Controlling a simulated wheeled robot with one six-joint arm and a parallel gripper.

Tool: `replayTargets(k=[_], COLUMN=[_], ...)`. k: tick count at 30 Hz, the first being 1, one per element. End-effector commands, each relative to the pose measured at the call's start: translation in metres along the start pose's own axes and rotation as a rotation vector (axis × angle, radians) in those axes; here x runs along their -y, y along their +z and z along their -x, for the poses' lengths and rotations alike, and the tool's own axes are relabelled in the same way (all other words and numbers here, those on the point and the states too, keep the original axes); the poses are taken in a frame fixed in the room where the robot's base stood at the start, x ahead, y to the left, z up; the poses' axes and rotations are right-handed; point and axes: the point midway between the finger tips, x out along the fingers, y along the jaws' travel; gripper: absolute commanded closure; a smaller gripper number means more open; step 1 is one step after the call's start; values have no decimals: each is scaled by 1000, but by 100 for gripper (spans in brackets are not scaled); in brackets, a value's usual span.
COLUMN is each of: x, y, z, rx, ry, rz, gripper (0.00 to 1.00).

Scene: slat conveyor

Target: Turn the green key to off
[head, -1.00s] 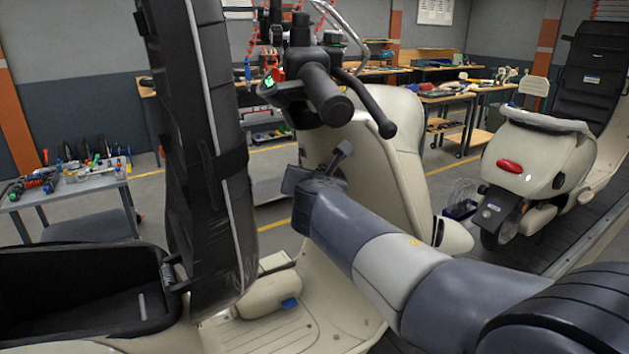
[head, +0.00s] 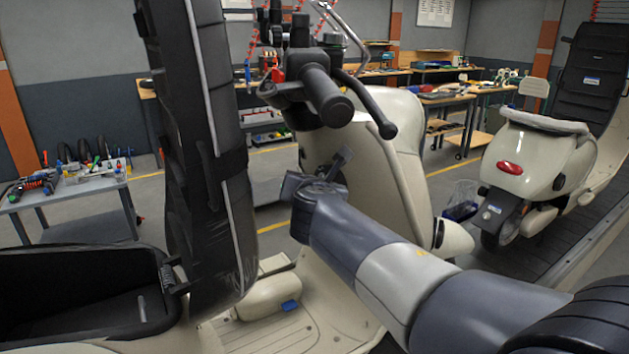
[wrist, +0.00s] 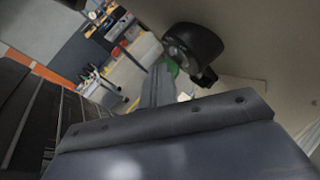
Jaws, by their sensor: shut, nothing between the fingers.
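The green key (wrist: 171,67) shows in the wrist view as a small green piece below the dark round lock housing (wrist: 194,44) on the cream scooter body. It is partly hidden behind my gripper (wrist: 158,86), which is shut and empty. The fingers look very close to the key; I cannot tell whether they touch it. In the head view my gripper (head: 342,156) is at the inner side of the scooter's front shield (head: 385,165), below the handlebar grip (head: 328,95). The key cannot be made out in the head view, and its exact angle is unclear.
A tall black seat (head: 205,150) stands upright at the left, with an open storage bin (head: 80,285) beside it. The brake lever (head: 372,108) hangs above my gripper. Another cream scooter (head: 530,165) is on the line at right. A tool cart (head: 75,185) stands far left.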

Motion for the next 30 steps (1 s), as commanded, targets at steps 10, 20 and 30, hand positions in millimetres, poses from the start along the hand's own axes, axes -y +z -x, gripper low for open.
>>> replayTargets(k=[10,20,30], x=[-1,-1,-1], y=[5,8,11], z=[22,42,63], rx=[3,4,6], ry=[3,3,3], rz=[0,0,-1], gripper=[100,100,100])
